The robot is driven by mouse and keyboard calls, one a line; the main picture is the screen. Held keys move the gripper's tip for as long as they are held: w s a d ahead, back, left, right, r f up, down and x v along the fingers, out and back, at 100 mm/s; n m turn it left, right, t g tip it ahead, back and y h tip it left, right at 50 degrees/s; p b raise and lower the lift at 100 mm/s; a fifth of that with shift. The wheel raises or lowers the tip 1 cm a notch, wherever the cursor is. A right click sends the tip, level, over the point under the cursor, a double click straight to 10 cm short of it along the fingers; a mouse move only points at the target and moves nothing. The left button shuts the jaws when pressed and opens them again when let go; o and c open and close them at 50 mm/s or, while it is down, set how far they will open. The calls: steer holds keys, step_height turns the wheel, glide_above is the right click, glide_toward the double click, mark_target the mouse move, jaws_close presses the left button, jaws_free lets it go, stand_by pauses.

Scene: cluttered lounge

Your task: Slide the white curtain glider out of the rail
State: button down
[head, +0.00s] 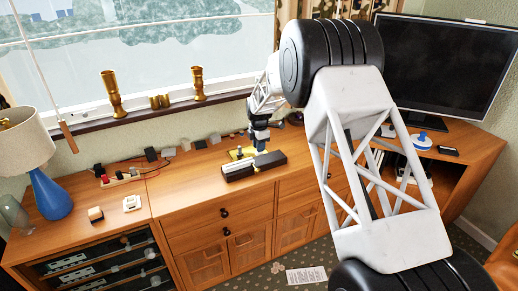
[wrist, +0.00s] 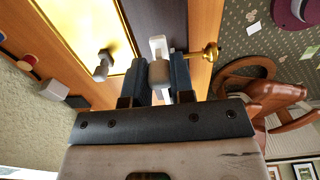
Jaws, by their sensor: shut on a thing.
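The white curtain glider (wrist: 158,47) shows in the wrist view as a pale piece between my two dark blue finger pads. My gripper (wrist: 159,72) is shut on it. In the head view my gripper (head: 260,146) points down at the cabinet top, just behind a dark block (head: 270,160); the glider is too small to make out there.
A golden-yellow plate (wrist: 82,30) lies under the work area, with a small grey-white piece (wrist: 102,66) near its edge. Small boxes line the back of the wooden cabinet top (head: 190,188). A blue lamp (head: 50,193) stands left, a monitor (head: 440,65) right.

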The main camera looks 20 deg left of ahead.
steer(key=shift+r, duration=1.15)
